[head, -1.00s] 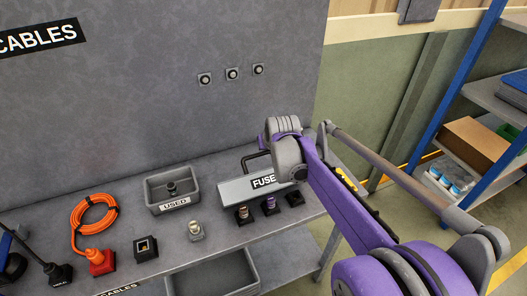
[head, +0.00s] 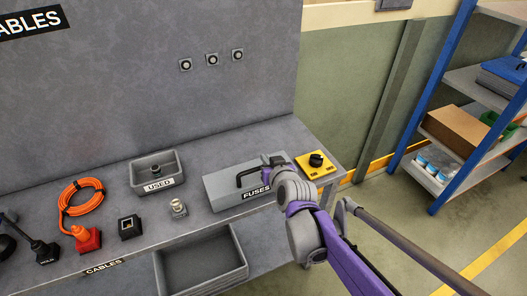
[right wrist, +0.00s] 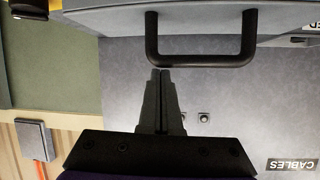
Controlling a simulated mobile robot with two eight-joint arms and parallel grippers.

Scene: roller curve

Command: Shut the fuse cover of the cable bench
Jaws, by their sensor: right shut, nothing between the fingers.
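The grey fuse cover (head: 228,184), labelled FUSES, lies down at the right part of the cable bench (head: 205,150). No fuses show in front of it. Its black bar handle (head: 247,173) stands on top; it also shows in the right wrist view (right wrist: 200,60). My right gripper (head: 279,161) is at the right end of the handle, partly hidden by its own wrist in the head view. In the right wrist view its fingers (right wrist: 160,72) are together and empty, tips close to the handle bar. I cannot tell whether they touch it. My left gripper is out of view.
A yellow block with a black knob (head: 316,163) sits right of the cover, close to my right wrist. A USED tray (head: 157,170), a small socket (head: 130,227) and an orange cable (head: 82,197) lie to the left. A blue shelf rack (head: 450,105) stands at right.

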